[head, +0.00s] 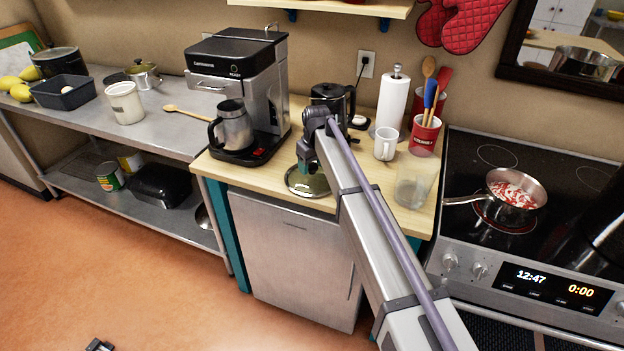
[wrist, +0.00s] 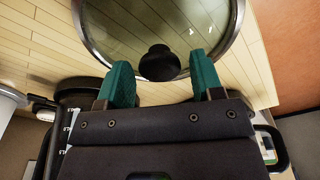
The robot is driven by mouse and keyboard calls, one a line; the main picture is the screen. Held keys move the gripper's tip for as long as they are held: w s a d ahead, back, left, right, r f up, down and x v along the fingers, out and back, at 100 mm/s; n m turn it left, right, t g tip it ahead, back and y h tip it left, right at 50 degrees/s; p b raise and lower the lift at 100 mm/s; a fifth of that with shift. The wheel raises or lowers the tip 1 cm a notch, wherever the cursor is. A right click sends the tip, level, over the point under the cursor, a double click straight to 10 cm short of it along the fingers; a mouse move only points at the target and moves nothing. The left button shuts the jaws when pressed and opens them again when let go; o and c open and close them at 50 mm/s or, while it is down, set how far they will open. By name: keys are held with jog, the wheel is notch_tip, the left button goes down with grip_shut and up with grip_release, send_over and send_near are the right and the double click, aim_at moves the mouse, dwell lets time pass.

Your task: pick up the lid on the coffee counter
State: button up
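The lid (head: 298,188) is round clear glass with a metal rim and lies on the wooden coffee counter (head: 225,173), right of the coffee machine. My gripper (head: 304,163) is over it. In the wrist view the lid (wrist: 120,22) fills the upper middle, with its black knob (wrist: 160,64) facing the camera. The two teal fingertips of my gripper (wrist: 160,75) are spread, one on each side of the knob, with gaps visible on both sides. My gripper is open and holds nothing. In the head view my arm and gripper hide part of the lid.
The coffee machine (head: 250,75) with a metal jug (head: 232,125) stands left of the lid. A black kettle (head: 335,98) is behind my arm. A white mug (head: 386,143), a glass (head: 412,188) and a paper roll (head: 392,102) stand to the right. The counter's front edge is close to the lid.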

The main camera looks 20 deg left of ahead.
aim_at(313, 166)
grip_shut()
dwell(0.3)
jog(key=shift+r, duration=0.1)
notch_tip(313, 166, up, 10)
jog(key=p, duration=1)
